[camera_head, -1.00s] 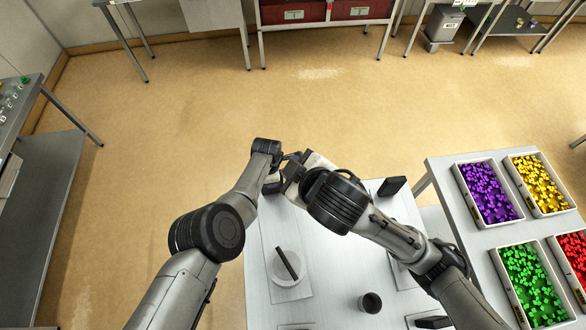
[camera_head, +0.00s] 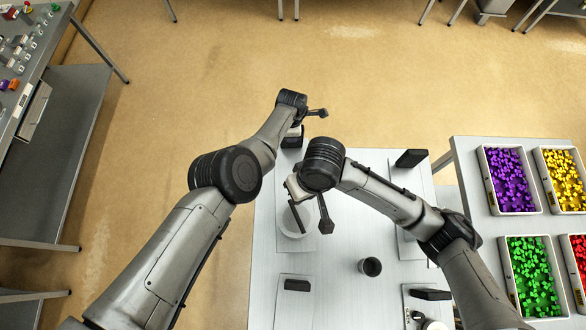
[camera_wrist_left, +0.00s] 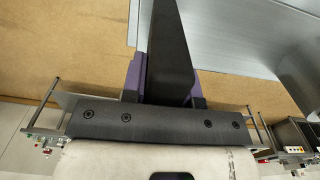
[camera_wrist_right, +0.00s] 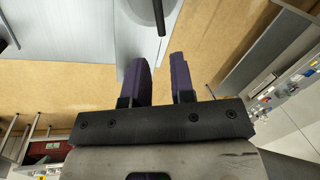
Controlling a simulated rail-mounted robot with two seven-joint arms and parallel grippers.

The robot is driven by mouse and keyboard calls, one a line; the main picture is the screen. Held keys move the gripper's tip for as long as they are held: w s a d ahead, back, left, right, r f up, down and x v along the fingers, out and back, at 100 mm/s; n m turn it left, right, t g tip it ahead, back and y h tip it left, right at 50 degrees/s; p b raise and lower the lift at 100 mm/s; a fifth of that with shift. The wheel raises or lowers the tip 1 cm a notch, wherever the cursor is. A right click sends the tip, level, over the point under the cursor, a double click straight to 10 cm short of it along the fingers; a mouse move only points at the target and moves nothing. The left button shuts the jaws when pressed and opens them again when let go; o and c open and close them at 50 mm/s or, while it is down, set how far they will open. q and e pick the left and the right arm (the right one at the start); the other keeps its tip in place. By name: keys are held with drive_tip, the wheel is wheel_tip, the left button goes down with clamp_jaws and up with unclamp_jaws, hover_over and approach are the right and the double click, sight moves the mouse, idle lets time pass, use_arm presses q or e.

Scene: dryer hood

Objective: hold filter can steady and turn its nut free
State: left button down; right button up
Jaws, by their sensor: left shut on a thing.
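A round pale piece (camera_head: 297,222) with a dark bar (camera_head: 295,214) across its top sits on a plate on the table; I cannot tell whether it is the filter can. The bar also shows at the top of the right wrist view (camera_wrist_right: 158,16). My left gripper (camera_head: 293,133) is at the table's far left corner, shut on a long black block (camera_wrist_left: 171,50) between its purple fingers. My right gripper (camera_wrist_right: 157,82) is open and empty, its fingers pointing towards the round piece but apart from it. No nut can be made out.
A dark cup (camera_head: 370,267) stands on the white table (camera_head: 340,262). Black blocks lie at its far right (camera_head: 410,158), near left (camera_head: 297,285) and near right (camera_head: 431,294). A side table at right holds bins of purple (camera_head: 510,180), yellow, green and red pieces.

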sight(294, 207)
drive_tip(key=x, duration=1.2)
clamp_jaws()
